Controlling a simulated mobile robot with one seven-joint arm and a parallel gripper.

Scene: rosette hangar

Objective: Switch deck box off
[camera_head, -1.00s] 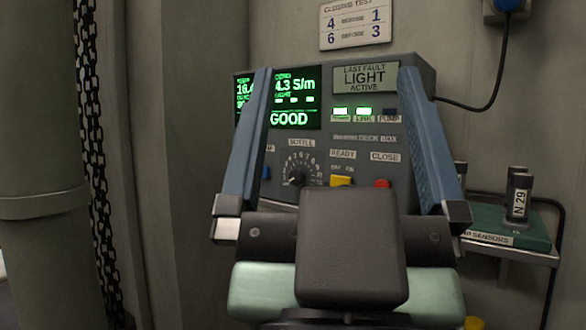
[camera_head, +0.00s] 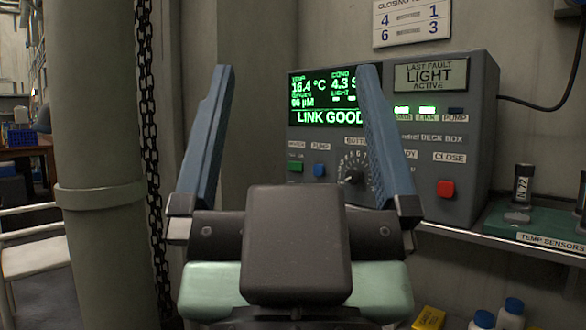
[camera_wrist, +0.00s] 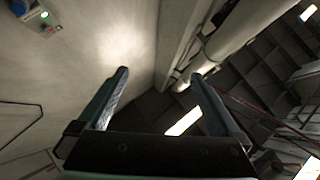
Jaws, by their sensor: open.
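The deck box (camera_head: 470,185) is a grey console with a green-lit screen (camera_head: 325,97) reading "LINK GOOD". Two green lamps glow at its upper right beside a dark one labelled PUMP. Its front carries a green button (camera_head: 295,167), a blue button (camera_head: 319,170), a dial (camera_head: 354,171) and a red button (camera_head: 446,189) below a CLOSE label. My gripper (camera_head: 295,80) is open and empty in front of the box's left side, its right finger covering part of the screen and panel. The yellow switch is hidden behind my gripper. The wrist view shows wall and ceiling between the open fingers.
A shelf with a green temperature sensor tray (camera_head: 535,232) stands right of the box. A thick pipe (camera_head: 95,160) and a hanging chain (camera_head: 148,130) are at the left. A white chair (camera_head: 30,245) stands further left. A yellow object (camera_head: 428,318) and bottles sit low right.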

